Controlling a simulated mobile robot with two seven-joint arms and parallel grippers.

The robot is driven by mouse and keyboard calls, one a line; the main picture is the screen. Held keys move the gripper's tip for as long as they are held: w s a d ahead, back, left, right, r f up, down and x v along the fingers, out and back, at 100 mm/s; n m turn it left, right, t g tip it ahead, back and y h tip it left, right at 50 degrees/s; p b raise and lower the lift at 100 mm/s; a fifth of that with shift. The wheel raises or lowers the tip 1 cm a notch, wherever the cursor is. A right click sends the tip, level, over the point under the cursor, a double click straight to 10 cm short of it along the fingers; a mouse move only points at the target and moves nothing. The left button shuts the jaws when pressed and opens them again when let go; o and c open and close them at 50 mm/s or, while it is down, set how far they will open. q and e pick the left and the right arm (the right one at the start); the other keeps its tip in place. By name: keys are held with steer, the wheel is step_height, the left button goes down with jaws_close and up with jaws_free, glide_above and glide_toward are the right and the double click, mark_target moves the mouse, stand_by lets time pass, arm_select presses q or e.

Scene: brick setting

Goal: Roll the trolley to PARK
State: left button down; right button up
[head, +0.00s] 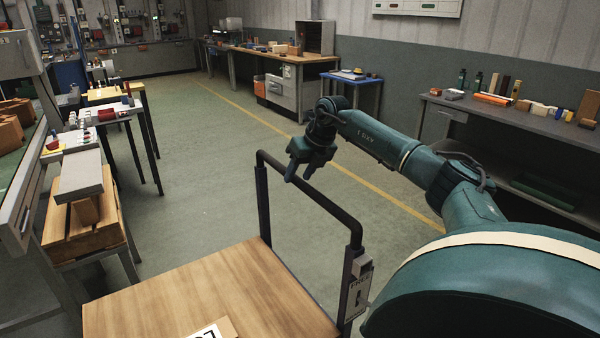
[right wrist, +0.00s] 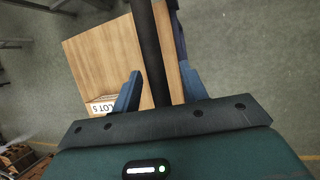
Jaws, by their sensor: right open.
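The trolley has a wooden deck (head: 205,295) at the bottom of the head view and a black tubular handle (head: 325,207) standing at its far right side. My right gripper (head: 297,178) is at the handle's top bar, its fingers pointing down. In the right wrist view the black bar (right wrist: 162,55) runs between the two open blue fingers of my right gripper (right wrist: 160,88), with the deck (right wrist: 105,55) beyond. I cannot tell whether a finger touches the bar. My left gripper is not in view. No PARK marking shows.
A small labelled box (head: 356,285) is fixed to the near handle post. A yellow floor line (head: 350,175) runs beyond the trolley. Tables and a wooden crate (head: 80,215) stand left; a workbench (head: 500,115) stands right. The green floor (head: 205,180) between is clear.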

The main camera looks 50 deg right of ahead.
steer(key=v, duration=1.3)
steer(key=shift+b, duration=0.35)
steer(key=shift+r, duration=0.1)
